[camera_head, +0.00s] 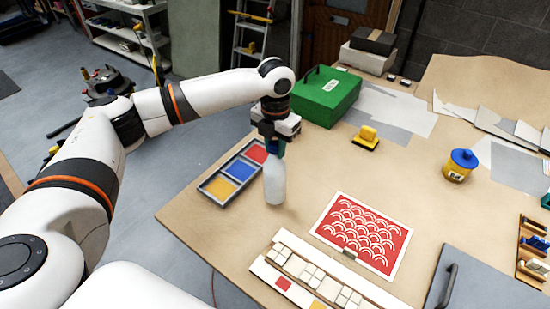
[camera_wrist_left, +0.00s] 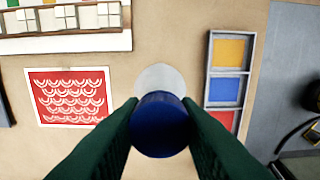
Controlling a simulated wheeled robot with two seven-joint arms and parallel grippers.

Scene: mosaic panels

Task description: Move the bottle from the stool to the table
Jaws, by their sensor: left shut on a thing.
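The bottle (camera_head: 274,182) is whitish and upright, at the left part of the table (camera_head: 210,232). My left gripper (camera_head: 272,141) comes down on it from above and is shut on its top. In the left wrist view the blue cap (camera_wrist_left: 160,124) sits between the two dark green fingers, with the pale bottle body (camera_wrist_left: 160,79) beyond it. The bottle's base is at or just above the table top; I cannot tell if it touches. The stool is not recognisable in these views. My right gripper is not in view.
A tray of coloured squares (camera_head: 215,186) lies close left of the bottle. A red patterned panel (camera_head: 362,234) and a white tile rack (camera_head: 310,275) lie in front and right. A green box (camera_head: 326,95) stands behind. A yellow jar (camera_head: 459,165) stands farther right.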

